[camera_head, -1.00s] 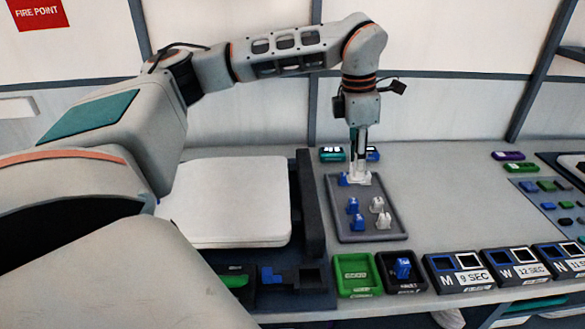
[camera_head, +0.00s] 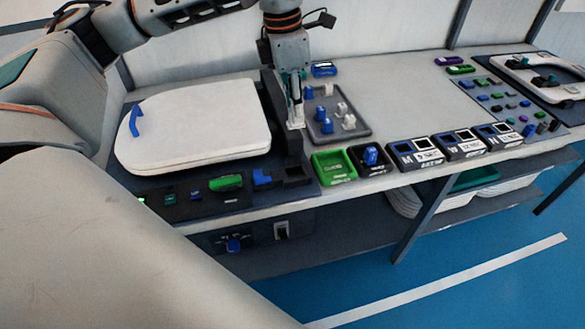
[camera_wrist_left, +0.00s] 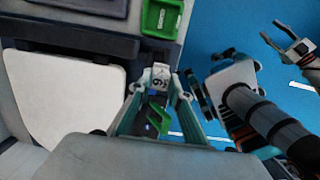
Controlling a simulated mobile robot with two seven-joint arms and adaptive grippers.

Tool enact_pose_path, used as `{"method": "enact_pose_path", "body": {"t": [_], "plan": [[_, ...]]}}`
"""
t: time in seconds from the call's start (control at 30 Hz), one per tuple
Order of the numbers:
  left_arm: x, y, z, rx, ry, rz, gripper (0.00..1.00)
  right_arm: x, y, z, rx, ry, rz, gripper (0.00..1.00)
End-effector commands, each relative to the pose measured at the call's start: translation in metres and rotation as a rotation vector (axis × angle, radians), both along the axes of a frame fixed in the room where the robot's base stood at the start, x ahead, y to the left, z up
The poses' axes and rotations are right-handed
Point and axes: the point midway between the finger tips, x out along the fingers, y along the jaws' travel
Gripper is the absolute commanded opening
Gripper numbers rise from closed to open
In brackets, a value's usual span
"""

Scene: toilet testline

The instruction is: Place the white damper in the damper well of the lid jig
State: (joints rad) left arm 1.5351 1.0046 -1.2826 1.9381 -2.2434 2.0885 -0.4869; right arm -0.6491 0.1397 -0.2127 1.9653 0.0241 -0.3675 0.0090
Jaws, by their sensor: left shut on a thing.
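My left gripper (camera_head: 296,98) points down and is shut on a white damper (camera_head: 295,119). It holds the damper above the right edge of the lid jig. The damper also shows between the fingertips in the left wrist view (camera_wrist_left: 160,75). The lid jig (camera_head: 288,140) is a dark frame with a white lid lying on it. At its front right corner is an empty-looking dark square recess (camera_head: 297,172), beside a blue piece (camera_head: 264,177). My right gripper (camera_wrist_left: 284,38) shows at the upper right of the left wrist view, with its fingers apart and empty.
A grey tray (camera_head: 363,128) with several blue and white dampers lies behind the jig's right side. A green bin (camera_head: 333,179) and a black bin (camera_head: 388,170) holding a blue piece stand right of the recess. Labelled boxes (camera_head: 418,158) follow along the front edge.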

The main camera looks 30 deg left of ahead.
Motion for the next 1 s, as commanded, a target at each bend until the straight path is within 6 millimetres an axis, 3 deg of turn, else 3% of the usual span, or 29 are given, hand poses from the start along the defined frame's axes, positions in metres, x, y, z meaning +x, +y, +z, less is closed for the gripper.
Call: {"method": "enact_pose_path", "body": {"t": [0.1, 0.4, 0.53, 0.77, 1.0], "plan": [[-0.001, 0.001, -0.033, 0.0, 0.006, 0.0, 0.0, 0.0, 0.0, -0.004, 0.0, 0.001, 0.0, 0.4], [-0.001, 0.0, -0.103, 0.0, 0.006, -0.001, 0.0, -0.002, 0.0, -0.011, -0.001, 0.006, 0.0, 0.4], [0.0, 0.0, -0.122, 0.001, 0.002, -0.001, 0.0, -0.003, 0.0, -0.014, -0.001, 0.01, 0.0, 0.4], [0.0, 0.0, -0.136, 0.0, 0.001, 0.0, 0.0, -0.004, -0.001, -0.016, -0.002, 0.012, 0.0, 0.4], [0.0, 0.0, -0.169, 0.001, 0.002, -0.001, 0.0, -0.005, -0.001, -0.019, -0.002, 0.015, 0.0, 0.4]]}}
